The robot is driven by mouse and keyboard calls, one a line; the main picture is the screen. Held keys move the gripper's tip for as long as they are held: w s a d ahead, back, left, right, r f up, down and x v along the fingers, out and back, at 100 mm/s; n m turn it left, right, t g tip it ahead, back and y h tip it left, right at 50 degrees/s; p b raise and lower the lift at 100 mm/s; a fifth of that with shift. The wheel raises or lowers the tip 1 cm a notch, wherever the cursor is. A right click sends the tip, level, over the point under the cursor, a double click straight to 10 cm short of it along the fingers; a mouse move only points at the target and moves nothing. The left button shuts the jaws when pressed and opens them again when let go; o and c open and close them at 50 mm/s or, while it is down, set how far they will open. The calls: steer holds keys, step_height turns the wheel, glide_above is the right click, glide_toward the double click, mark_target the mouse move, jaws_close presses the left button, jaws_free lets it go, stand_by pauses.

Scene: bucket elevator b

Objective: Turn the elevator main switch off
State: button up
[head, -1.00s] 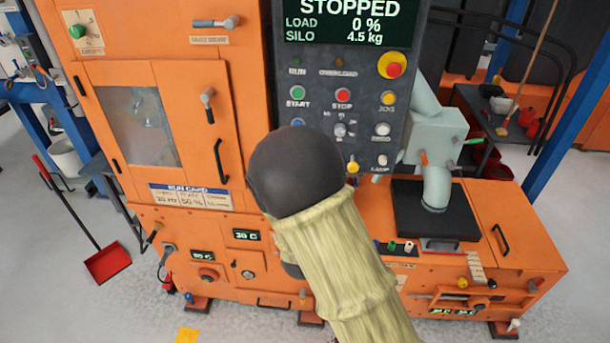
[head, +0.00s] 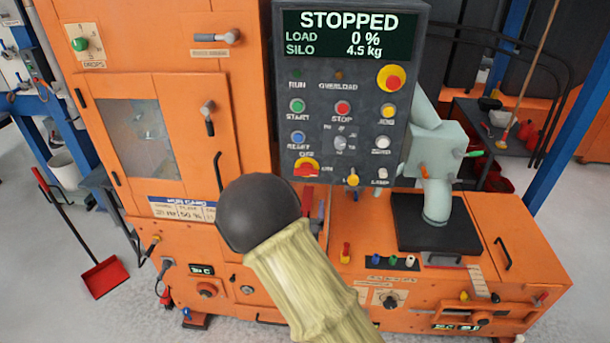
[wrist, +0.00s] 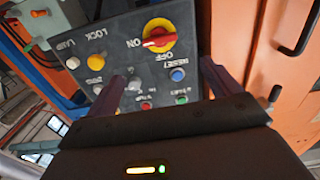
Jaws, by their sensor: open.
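The main switch is a red handle on a yellow round plate (head: 306,168), low on the left side of the dark control panel (head: 372,120). It also shows in the wrist view (wrist: 159,36), upside down, with ON and OFF labels beside it. Its red handle lies roughly level, with one end towards ON. My gripper (wrist: 168,82) is open and empty. Its two fingers point at the panel and stand apart from each other, with the switch ahead between them, not touched. In the head view my own arm hides most of the gripper.
The panel screen (head: 348,35) reads STOPPED, load 0 %. The blue reset button (head: 298,138) and the yellow knob (head: 352,180) sit close to the switch. An orange cabinet door (head: 150,130) with handles stands to the left. An orange bench with a grey chute (head: 437,160) is at the right.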

mark_target(305, 174)
steer(key=w+p, duration=0.3)
steer(key=w, duration=1)
steer(key=shift+d, duration=0.2)
steer(key=shift+c, duration=0.2)
steer(key=c, duration=1)
